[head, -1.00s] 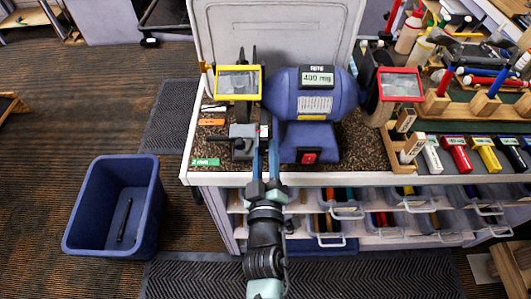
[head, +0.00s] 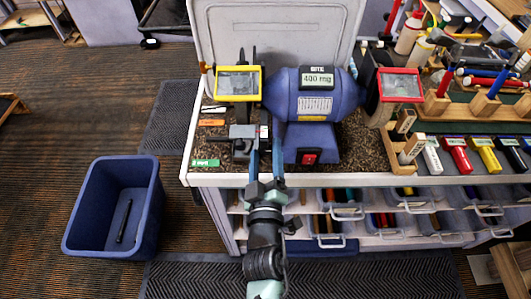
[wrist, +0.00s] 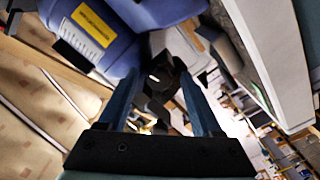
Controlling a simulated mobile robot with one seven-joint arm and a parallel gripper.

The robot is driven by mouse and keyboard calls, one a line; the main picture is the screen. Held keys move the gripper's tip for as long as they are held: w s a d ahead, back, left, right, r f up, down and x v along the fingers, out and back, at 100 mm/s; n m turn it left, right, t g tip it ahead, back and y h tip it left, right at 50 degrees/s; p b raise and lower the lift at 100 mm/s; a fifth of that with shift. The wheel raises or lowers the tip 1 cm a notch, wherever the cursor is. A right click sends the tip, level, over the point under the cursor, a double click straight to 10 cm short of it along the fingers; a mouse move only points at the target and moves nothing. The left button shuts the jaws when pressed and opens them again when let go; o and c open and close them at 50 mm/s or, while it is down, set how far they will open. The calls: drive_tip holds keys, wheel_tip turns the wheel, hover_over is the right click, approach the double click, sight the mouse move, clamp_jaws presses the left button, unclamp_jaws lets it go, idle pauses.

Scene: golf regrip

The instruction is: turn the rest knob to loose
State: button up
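The bench grinder (head: 340,98) is blue, with a yellow-framed eye shield (head: 239,83) over its left wheel. The grey tool rest (head: 241,132) stands below that shield. My gripper (head: 264,142) reaches from the front, its two blue fingers apart beside the rest's right side. In the wrist view a dark knob (wrist: 164,77) lies at the fingertips, between the two fingers. I cannot tell whether either finger touches it. A small red-and-white mark (head: 264,131) shows near the fingertips in the head view. The knob itself is mostly hidden there.
The grinder's display (head: 317,79) reads "400 mg" under the word BITE. A green label (head: 206,163) lies on the bench's front left. A blue bin (head: 88,205) with a dark stick in it stands on the floor at left. Drawers (head: 342,211) sit under the bench.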

drive_tip(key=s+b, duration=0.2)
drive_tip(key=s, duration=1.1)
drive_tip(key=shift+w, duration=0.1)
idle(0.3)
